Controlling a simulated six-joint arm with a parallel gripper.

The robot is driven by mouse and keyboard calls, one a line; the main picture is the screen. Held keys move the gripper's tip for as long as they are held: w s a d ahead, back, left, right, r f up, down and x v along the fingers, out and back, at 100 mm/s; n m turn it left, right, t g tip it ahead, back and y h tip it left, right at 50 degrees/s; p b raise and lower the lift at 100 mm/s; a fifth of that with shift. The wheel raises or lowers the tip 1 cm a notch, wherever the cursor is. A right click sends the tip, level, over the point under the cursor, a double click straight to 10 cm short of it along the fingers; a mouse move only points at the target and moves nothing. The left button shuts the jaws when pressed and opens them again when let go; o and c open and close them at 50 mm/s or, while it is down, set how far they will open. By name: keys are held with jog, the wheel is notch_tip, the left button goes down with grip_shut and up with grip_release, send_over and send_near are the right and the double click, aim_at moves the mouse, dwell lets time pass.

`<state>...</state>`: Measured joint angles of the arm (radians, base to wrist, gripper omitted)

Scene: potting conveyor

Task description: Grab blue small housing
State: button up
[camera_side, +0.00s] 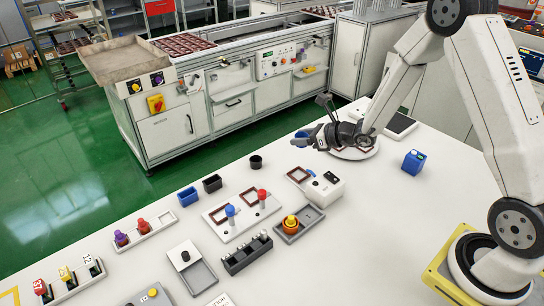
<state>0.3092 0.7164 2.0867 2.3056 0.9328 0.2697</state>
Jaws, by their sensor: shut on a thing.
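My gripper (304,138) is at the upper middle of the table, beside the round white plate (362,154). It is shut on a small blue housing (302,133), which shows at the fingertips. The fingers hide part of it, so its full shape is unclear. A blue open box (188,196) stands on the table at the left, apart from the gripper. A black box (212,183) and a small black round cup (256,162) stand between that blue box and my gripper.
A white plate with red and blue knobs (222,226), a white device (324,190), a grey tray with an orange knob (305,217) and a dark slotted rack (246,256) stand nearby. A blue cube (413,162) stands at right. The conveyor (240,85) lies beyond the table.

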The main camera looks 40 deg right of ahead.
jog(key=shift+s+r, duration=0.25)
jog(key=shift+s, duration=0.25)
jog(key=shift+s+r, duration=0.2)
jog(key=shift+s, duration=0.25)
jog(key=shift+a, duration=0.1)
